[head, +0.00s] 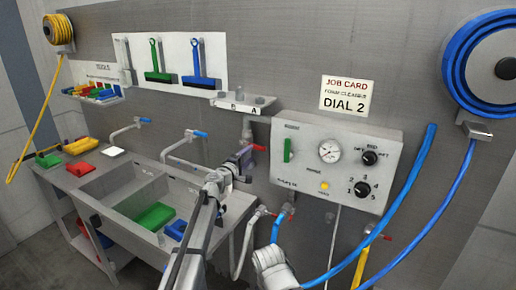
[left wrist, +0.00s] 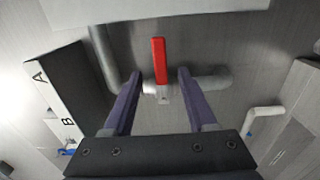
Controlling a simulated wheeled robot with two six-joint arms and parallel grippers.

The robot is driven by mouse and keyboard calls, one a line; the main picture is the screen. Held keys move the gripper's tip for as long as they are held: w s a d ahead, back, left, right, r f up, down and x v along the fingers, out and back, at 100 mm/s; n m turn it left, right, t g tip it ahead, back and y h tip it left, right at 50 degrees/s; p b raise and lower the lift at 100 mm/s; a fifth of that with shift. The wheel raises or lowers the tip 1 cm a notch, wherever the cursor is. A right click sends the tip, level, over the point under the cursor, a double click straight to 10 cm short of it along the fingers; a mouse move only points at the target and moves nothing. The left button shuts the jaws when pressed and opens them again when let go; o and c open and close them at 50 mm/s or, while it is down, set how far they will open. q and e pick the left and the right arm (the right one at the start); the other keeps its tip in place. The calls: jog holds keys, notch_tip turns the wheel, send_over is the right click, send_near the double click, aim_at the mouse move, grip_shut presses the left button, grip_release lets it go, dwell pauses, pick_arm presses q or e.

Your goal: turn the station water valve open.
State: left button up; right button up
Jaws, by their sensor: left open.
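The station water valve's red lever (head: 259,148) sticks out to the right from a short grey pipe (head: 247,127) under the small A/B shelf. In the left wrist view the red lever (left wrist: 159,62) lies crosswise to its pipe (left wrist: 212,79). My left gripper (head: 246,158) is at the valve, its dark purple fingers spread. In the left wrist view the gripper (left wrist: 156,82) has one finger on each side of the lever's base, with gaps visible and nothing held. Exact depth to the lever is hard to tell. My right gripper does not show.
The A/B shelf (head: 243,103) sits just above the valve. A control box (head: 310,180) with gauge and knobs is on the right. A double sink (head: 110,190) stands left.

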aim_at(257, 148)
pick_arm(q)
jog(key=shift+x, duration=3.95)
jog(key=shift+s, duration=0.1)
grip_shut()
